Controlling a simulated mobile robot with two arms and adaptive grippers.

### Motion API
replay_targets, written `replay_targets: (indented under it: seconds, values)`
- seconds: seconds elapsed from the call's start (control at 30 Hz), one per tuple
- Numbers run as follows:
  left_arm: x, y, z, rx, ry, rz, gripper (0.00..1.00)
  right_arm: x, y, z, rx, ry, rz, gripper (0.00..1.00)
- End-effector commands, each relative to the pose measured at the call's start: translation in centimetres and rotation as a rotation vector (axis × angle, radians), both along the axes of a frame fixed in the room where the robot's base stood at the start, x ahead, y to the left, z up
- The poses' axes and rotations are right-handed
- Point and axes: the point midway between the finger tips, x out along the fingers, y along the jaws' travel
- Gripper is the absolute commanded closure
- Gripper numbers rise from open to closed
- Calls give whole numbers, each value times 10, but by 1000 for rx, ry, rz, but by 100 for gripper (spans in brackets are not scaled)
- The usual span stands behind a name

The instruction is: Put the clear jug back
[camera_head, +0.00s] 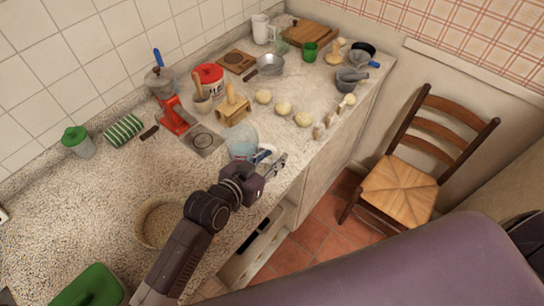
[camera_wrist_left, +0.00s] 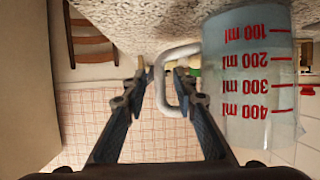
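The clear jug (camera_head: 241,142) stands on the counter near its front edge in the head view. In the left wrist view the clear jug (camera_wrist_left: 255,75) fills the right side, upside down in the picture, with red ml marks. Its white handle (camera_wrist_left: 163,66) points toward my left gripper. My left gripper (camera_head: 272,163) is beside the jug on its handle side. In the left wrist view the gripper (camera_wrist_left: 160,82) has its fingers apart, with part of the handle showing between them. I cannot tell whether a finger touches the handle. My right gripper is not in view.
A red scale (camera_head: 174,115), a wooden block (camera_head: 233,110) and dough balls (camera_head: 283,108) lie behind the jug. A tan bowl (camera_head: 157,222) sits nearer me, beside my left arm. A wooden chair (camera_head: 400,188) stands right of the counter. The counter's left middle is mostly clear.

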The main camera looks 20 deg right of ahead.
Motion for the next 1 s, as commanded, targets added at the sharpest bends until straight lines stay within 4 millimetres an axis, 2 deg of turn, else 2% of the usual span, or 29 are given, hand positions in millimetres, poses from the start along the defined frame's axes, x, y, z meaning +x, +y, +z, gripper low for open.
replay_targets:
  seconds: [0.23,0.73,1.0]
  values:
    - [-9,12,8,-1,-1,1,74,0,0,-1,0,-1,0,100]
    - [-60,75,41,1,-1,1,74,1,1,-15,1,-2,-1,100]
    - [-70,86,49,0,0,-1,74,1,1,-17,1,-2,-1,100]
